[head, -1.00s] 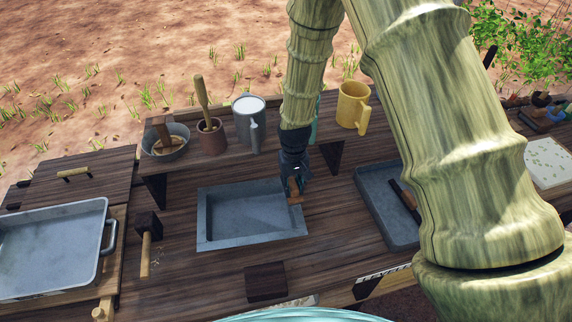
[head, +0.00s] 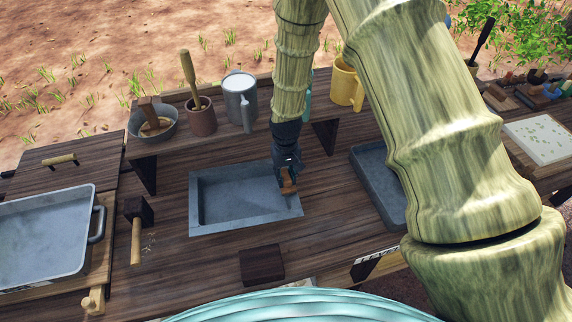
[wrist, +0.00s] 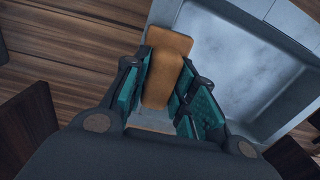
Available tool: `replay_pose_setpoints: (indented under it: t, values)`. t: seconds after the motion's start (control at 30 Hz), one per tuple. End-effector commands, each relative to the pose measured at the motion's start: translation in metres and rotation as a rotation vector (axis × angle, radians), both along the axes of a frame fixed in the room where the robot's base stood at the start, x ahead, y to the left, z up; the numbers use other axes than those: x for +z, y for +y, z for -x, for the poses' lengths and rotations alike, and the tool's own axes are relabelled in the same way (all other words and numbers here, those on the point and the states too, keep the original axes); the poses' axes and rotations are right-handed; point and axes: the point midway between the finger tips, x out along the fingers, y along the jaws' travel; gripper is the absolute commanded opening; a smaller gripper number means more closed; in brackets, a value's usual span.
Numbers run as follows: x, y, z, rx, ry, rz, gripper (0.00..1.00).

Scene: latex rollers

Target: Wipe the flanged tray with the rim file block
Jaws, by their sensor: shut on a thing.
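The flanged tray (head: 245,221) is a grey, shallow rectangular tray with a flat rim, set in the middle of the dark wooden bench. It also fills the upper right of the wrist view (wrist: 160,14). The rim file block (head: 288,186) is a small orange-brown block. My gripper (head: 287,175) is shut on it, over the tray's right end. In the wrist view the block (wrist: 164,66) stands out between the teal finger pads. I cannot tell whether the block touches the tray. My gripper hides part of the tray's right rim.
A raised shelf behind holds a grey bowl (head: 152,124), a brown pot (head: 201,120), a grey mug (head: 240,103) and a yellow mug (head: 346,87). A mallet (head: 138,220) lies left; a dark block (head: 262,266) sits in front. Another grey tray (head: 372,180) is right, partly behind my arm.

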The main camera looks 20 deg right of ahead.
Motion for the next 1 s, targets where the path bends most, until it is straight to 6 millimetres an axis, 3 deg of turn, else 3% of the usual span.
replay_pose_setpoints:
  t: [0.07, 0.13, 0.4, 0.47, 0.8, 1.0]
  values:
    - [-0.014, 0.000, 0.003, 0.000, 0.001, 0.000, 0.07]
    - [0.000, -0.005, 0.002, 0.002, -0.003, 0.000, 0.08]
    - [-0.017, -0.022, -0.003, 0.013, 0.004, -0.001, 0.08]
    - [-0.007, -0.026, -0.005, 0.016, 0.000, -0.001, 0.07]
    - [-0.014, -0.003, -0.001, 0.006, 0.003, 0.000, 0.08]
    - [0.011, 0.001, -0.001, 0.000, 0.001, 0.000, 0.08]
